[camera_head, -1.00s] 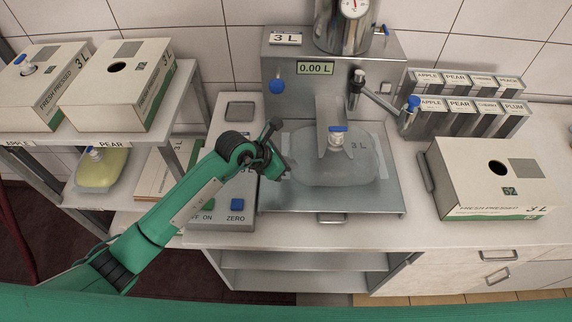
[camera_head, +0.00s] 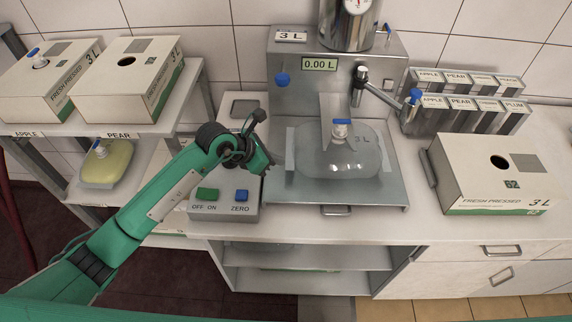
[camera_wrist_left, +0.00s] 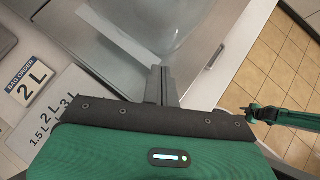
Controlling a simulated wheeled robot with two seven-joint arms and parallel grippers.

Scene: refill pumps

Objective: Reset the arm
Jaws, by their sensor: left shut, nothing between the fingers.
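My left arm comes in from the left in the head view, and its gripper (camera_head: 270,164) hangs by the left edge of the steel filling tray (camera_head: 300,199). The gripper is shut and empty. In the left wrist view its closed fingers (camera_wrist_left: 160,84) show over the tray's edge. A clear, empty-looking bag (camera_head: 340,158) with a blue cap lies on the tray under the filling machine (camera_head: 290,100). The gripper is apart from the bag. Part of a green right arm (camera_wrist_left: 290,116) shows at the right of the left wrist view; its fingers are too small to read.
A control box (camera_head: 222,207) with green and blue buttons sits below my left gripper. An open carton (camera_head: 490,180) stands on the right counter. Several small labelled bins (camera_head: 470,105) are behind it. Cartons and a yellow bag (camera_head: 105,165) fill the left shelves.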

